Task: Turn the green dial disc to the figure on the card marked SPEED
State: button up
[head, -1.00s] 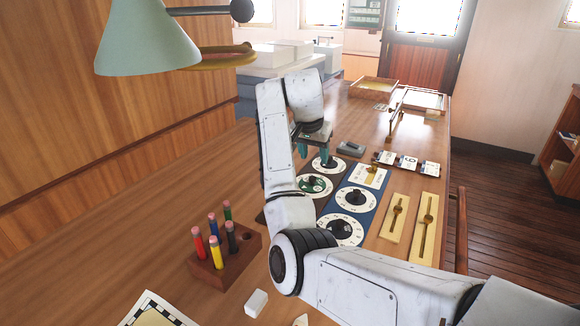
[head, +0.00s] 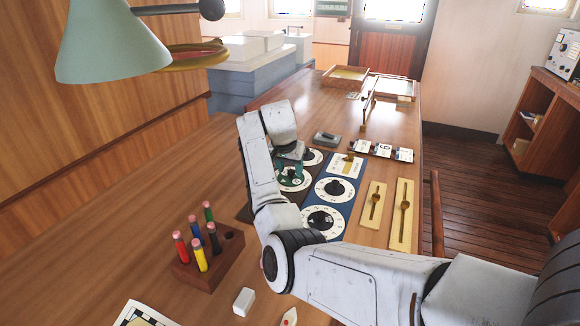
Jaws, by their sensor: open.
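The green dial disc (head: 295,183) lies in a white ring on the dark panel at the left of the dial group. My gripper (head: 289,171) is right over it, with teal fingers apart and pointing down. The fingers and wrist hide part of the disc, so its setting is unreadable. I cannot tell whether the fingers touch it. Several small standing cards (head: 381,150) with figures are in a row beyond the dials to the right. The word SPEED is not readable on any of them.
Other black-knobbed dials (head: 334,189) and (head: 322,220) sit on a blue panel just right. Two brass slider plates (head: 374,203) are further right. A wooden pencil block (head: 208,262) stands front left. A lamp shade (head: 112,42) hangs upper left. A grey block (head: 327,138) lies beyond the dials.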

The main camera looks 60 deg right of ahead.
jog(key=shift+f, duration=0.15)
jog(key=shift+c, duration=0.3)
grip_shut()
jog(key=shift+p, duration=0.3)
jog(key=n+p, duration=0.1)
jog(key=n+t+p, duration=0.1)
jog(key=p, duration=0.1)
jog(key=shift+s+d+r+n, duration=0.1)
jog(key=shift+s+r+n, duration=0.15)
jog(key=shift+n, duration=0.15)
jog(key=n+t+p, duration=0.1)
jog(key=n+p, duration=0.1)
jog(key=n, duration=0.1)
jog(key=shift+y+p, duration=0.4)
jog(key=shift+d+f+n+t+p, duration=0.15)
jog(key=shift+n+t+p, duration=0.25)
jog(key=shift+n+p, duration=0.45)
jog(key=shift+n+y, duration=0.25)
jog(key=shift+y, duration=0.05)
